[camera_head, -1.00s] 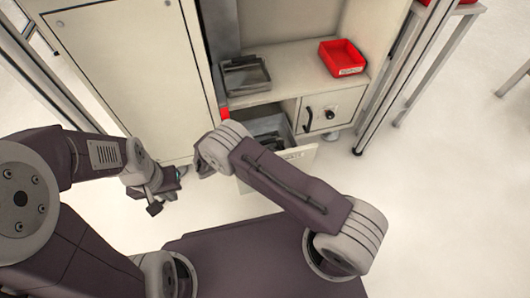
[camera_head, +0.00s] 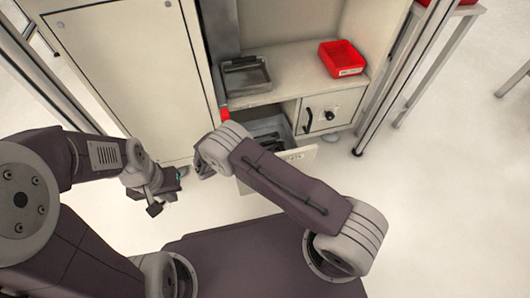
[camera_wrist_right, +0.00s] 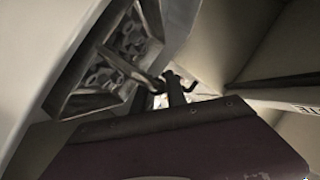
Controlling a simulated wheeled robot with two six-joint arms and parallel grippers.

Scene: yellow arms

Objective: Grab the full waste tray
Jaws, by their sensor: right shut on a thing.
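A tray holding several small metal parts (camera_wrist_right: 110,68) shows tilted in the right wrist view; I take it to be the full waste tray. My right gripper (camera_wrist_right: 165,88) is shut on this tray's handle bar. In the head view, dark contents (camera_head: 268,141) show in the open drawer below the shelf, partly hidden by my right arm. My right fingertips are hidden there. My left gripper (camera_head: 160,194) is left of the drawer, away from any object; its finger gap is too small to judge.
A grey tray (camera_head: 245,76) and a red bin (camera_head: 342,58) stand on the shelf above. The open drawer's front panel (camera_head: 299,157) juts out. A cabinet door with a black handle (camera_head: 322,112) is to its right. Metal posts (camera_head: 385,90) stand further right, with clear floor in front.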

